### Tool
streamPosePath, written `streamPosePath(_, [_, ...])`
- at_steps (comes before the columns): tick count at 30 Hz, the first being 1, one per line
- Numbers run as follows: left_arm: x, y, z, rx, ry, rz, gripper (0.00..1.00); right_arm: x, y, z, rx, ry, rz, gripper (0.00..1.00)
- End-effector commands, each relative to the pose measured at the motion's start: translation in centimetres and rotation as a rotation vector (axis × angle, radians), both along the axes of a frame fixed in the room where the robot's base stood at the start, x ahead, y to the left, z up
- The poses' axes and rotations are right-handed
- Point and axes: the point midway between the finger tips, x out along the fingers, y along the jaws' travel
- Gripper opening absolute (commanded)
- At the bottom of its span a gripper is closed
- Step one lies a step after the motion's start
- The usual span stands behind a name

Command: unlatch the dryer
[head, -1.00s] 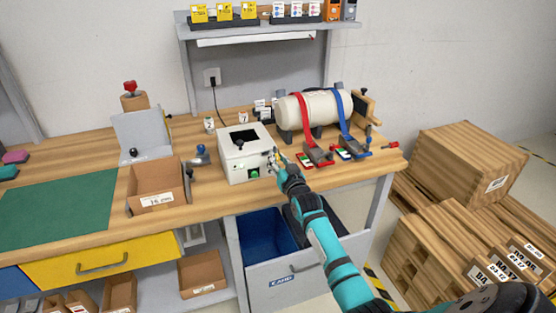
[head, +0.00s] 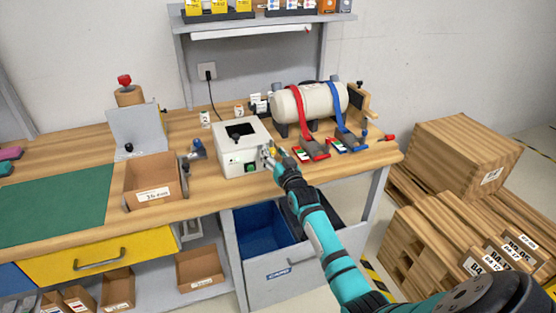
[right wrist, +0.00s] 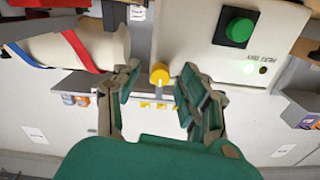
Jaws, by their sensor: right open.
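The dryer (head: 232,160) is a white box with a dark window in its top, standing on the wooden bench. Its green button (head: 252,168) is on the front and also shows in the right wrist view (right wrist: 239,29). A yellow knob (right wrist: 159,73) on a short stem shows in the right wrist view, beside the dryer's button panel. My right gripper (right wrist: 161,80) is open, with one finger on each side of the knob; I cannot tell whether either touches it. In the head view my right gripper (head: 275,160) is at the dryer's right front corner. My left gripper is not in view.
A cream tank (head: 310,103) with red and blue straps lies behind and right of the dryer. Strap ratchets (head: 312,149) sit close to the gripper's right. A cardboard bin (head: 135,185) stands to the left. Wooden crates (head: 465,150) are on the floor at right.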

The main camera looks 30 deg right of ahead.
Motion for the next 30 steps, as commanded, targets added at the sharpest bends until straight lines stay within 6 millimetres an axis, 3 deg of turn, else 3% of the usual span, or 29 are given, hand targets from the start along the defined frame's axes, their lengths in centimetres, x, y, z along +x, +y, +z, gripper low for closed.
streamPosePath(5, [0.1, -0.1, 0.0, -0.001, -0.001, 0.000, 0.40, -2.1, 0.6, -0.2, 0.002, 0.003, 0.001, 0.43])
streamPosePath(18, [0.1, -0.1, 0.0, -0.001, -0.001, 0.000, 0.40, -10.2, 2.5, -0.2, 0.001, 0.002, -0.001, 0.43])
streamPosePath(30, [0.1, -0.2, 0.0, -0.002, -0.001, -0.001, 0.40, -11.4, 2.7, -0.1, 0.001, 0.001, -0.001, 0.43])
